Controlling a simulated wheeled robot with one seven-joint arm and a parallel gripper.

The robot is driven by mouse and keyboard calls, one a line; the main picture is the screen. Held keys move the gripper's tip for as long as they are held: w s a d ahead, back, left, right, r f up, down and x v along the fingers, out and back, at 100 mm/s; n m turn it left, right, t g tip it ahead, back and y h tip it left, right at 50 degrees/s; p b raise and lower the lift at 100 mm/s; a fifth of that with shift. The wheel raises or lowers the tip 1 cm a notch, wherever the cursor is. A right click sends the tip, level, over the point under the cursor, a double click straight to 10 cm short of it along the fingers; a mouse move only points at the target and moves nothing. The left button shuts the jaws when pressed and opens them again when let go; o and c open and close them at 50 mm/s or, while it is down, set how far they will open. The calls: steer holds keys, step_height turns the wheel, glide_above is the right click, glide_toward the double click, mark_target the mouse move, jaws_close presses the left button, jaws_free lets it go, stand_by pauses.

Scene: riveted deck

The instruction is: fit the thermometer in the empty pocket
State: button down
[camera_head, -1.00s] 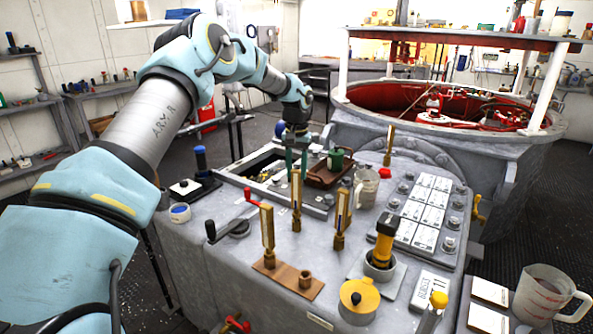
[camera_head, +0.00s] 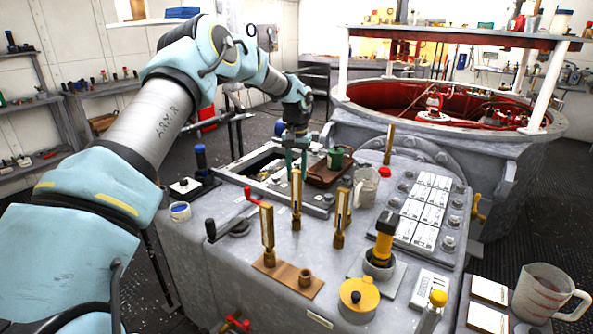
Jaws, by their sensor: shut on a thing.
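My gripper (camera_head: 297,173) has its greenish fingers closed around the top of a slim brass thermometer (camera_head: 297,203). The thermometer hangs upright below the fingers, over the grey deck top; I cannot tell whether its foot touches the deck. A brown wooden rack (camera_head: 288,284) lies nearer, at the front left of the deck. Its left pocket holds another upright brass thermometer (camera_head: 268,238). A third brass thermometer (camera_head: 342,215) stands upright to the right of the held one.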

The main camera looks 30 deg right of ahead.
steer(key=shift+f, duration=0.5)
steer(key=shift+c, duration=1.8)
jaws_free()
step_height(320, 180, up, 11)
steer(key=b, duration=0.3)
steer(key=shift+f, duration=0.1)
steer(key=s+a+f+n, duration=0.1)
steer(key=s+a+n, duration=0.1)
steer(key=a, duration=1.2)
steer(key=s+a+n, duration=0.1)
steer(key=s+a, duration=0.1)
steer(key=a, duration=1.1)
steer(key=s+a+f+n, duration=0.2)
steer(key=s+a, duration=0.5)
steer(key=a, duration=0.2)
steer(key=s+a+f+n+t, duration=0.1)
steer(key=s+a+f+n, duration=0.1)
steer(key=s+a, duration=0.6)
steer(key=shift+s+a+n+t, duration=0.3)
steer(key=shift+a, duration=0.1)
